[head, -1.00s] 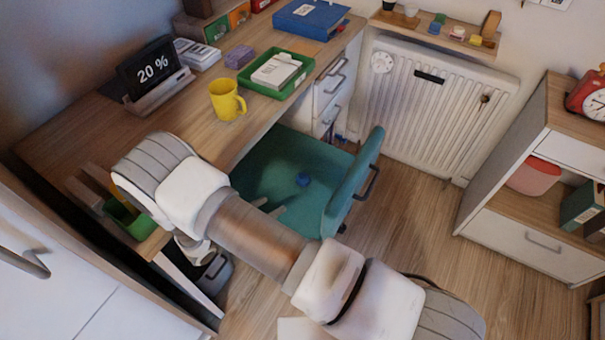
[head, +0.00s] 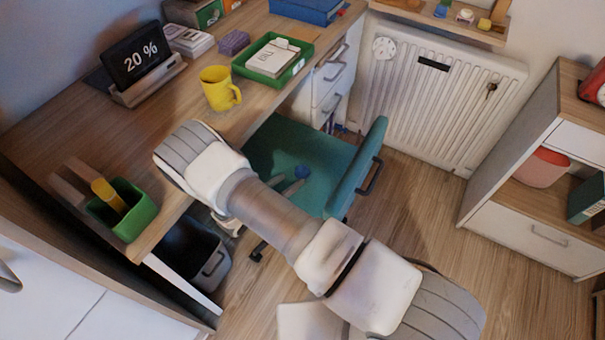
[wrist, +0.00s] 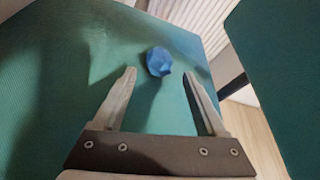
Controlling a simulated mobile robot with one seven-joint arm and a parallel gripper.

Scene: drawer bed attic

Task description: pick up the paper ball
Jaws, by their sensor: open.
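The paper ball is a small crumpled blue ball. It lies on the teal chair seat (head: 270,150) in the head view (head: 302,172). In the wrist view the ball (wrist: 158,62) is just beyond the fingertips and between their lines, a little left of centre. My gripper (wrist: 160,74) is open and empty, with its fingers pointing over the seat toward the ball. In the head view, part of my gripper (head: 290,188) shows beside my arm, near the ball. The rest is hidden behind the arm.
The chair's backrest (head: 362,168) rises right of the ball; it also stands at right in the wrist view (wrist: 285,80). The desk (head: 190,105) borders the seat at left, with a yellow mug (head: 219,89) near its edge. A radiator (head: 440,95) stands behind.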

